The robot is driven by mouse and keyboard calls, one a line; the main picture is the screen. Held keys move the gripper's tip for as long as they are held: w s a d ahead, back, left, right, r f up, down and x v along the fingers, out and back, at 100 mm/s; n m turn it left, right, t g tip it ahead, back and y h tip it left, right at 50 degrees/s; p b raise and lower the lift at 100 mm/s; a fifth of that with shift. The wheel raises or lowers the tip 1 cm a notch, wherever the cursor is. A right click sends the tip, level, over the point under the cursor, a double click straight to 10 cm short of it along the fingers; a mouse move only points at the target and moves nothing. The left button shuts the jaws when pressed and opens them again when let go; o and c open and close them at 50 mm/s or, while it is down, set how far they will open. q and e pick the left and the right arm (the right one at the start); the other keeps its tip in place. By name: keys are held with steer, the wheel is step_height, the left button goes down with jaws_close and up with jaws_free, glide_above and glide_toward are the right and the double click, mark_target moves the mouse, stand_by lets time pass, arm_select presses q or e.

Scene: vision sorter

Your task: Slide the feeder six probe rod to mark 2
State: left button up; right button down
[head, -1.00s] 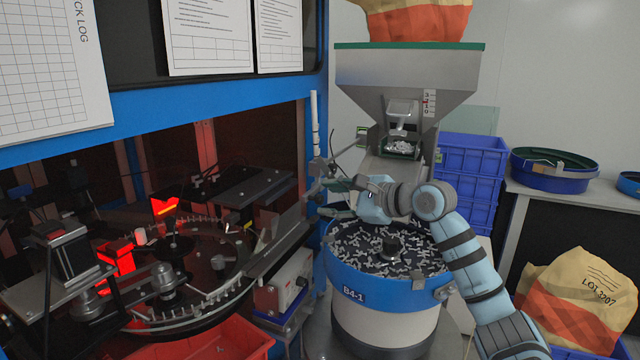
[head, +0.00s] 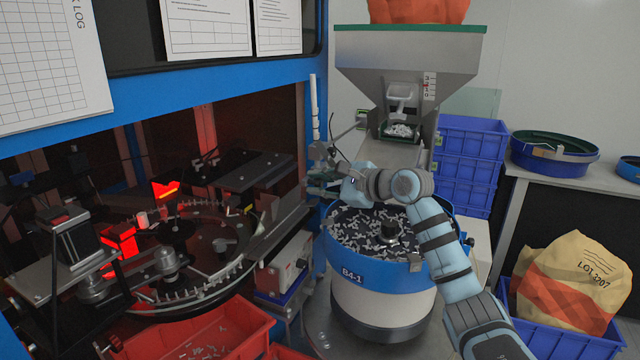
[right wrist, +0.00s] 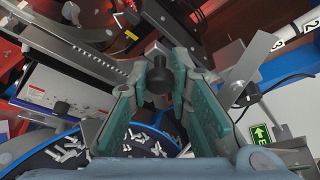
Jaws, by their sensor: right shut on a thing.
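The probe rod (head: 315,105) is a white upright rod with dark bands, beside the blue cabinet post. Its numbered end (right wrist: 290,36) shows at the upper right of the right wrist view, with a 2 readable. My right gripper (head: 322,180) is at the bracket below the rod, above the bowl's left rim. In the right wrist view its green-padded fingers (right wrist: 160,75) are closed around a black knob (right wrist: 157,81) on the bracket. The knob is hidden in the head view. My left gripper is not in view.
The feeder bowl (head: 378,272), marked B4-1 and full of small white parts, stands under my right forearm. A steel hopper (head: 408,60) is behind it. A sorter with a round dial (head: 205,285) is at left. Blue crates (head: 470,150) stand at right.

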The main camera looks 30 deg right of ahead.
step_height(320, 180, down, 4)
steer(key=b, duration=0.2)
steer(key=shift+w+d+r+b, duration=0.1)
steer(key=shift+w+d+b, duration=0.05)
steer(key=shift+b, duration=0.2)
steer(key=c, duration=1.7)
jaws_free()
steer(key=shift+o, duration=1.2)
steer(key=shift+w, duration=0.15)
